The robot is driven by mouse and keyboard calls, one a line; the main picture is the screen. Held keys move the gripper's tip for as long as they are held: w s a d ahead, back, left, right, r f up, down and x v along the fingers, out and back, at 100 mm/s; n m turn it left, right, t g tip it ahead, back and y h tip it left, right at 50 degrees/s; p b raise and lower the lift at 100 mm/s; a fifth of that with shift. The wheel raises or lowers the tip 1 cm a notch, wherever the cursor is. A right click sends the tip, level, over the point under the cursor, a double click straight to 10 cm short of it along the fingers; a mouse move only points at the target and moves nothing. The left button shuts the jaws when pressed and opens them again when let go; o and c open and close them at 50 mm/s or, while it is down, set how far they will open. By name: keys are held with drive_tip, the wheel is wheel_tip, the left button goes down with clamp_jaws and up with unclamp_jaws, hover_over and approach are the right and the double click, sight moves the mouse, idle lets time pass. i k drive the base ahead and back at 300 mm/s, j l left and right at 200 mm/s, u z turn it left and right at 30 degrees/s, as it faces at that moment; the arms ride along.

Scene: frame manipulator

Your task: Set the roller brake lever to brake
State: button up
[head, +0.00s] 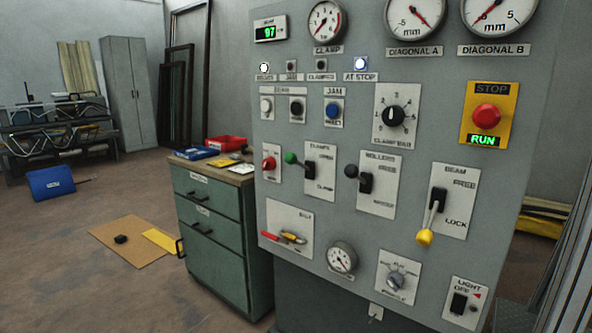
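The roller brake lever (352,171) has a black ball knob. It sits on a plate labelled ROLLERS (380,196) in the middle of the grey control panel. The knob sticks out to the upper left of its black slot block (366,184), at about the height of the word FREE. The lower label on that plate is too small to read clearly. My gripper is not in view.
Left of it is the green-knobbed CLAMPS lever (290,158); right is the yellow-knobbed BEAM lever (425,237), down at LOCK. The red stop button (487,117) is above right, with RUN lit. A green drawer cabinet (212,225) stands left of the panel.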

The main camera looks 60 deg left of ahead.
sight(350, 171)
drive_tip(key=u, duration=1.7)
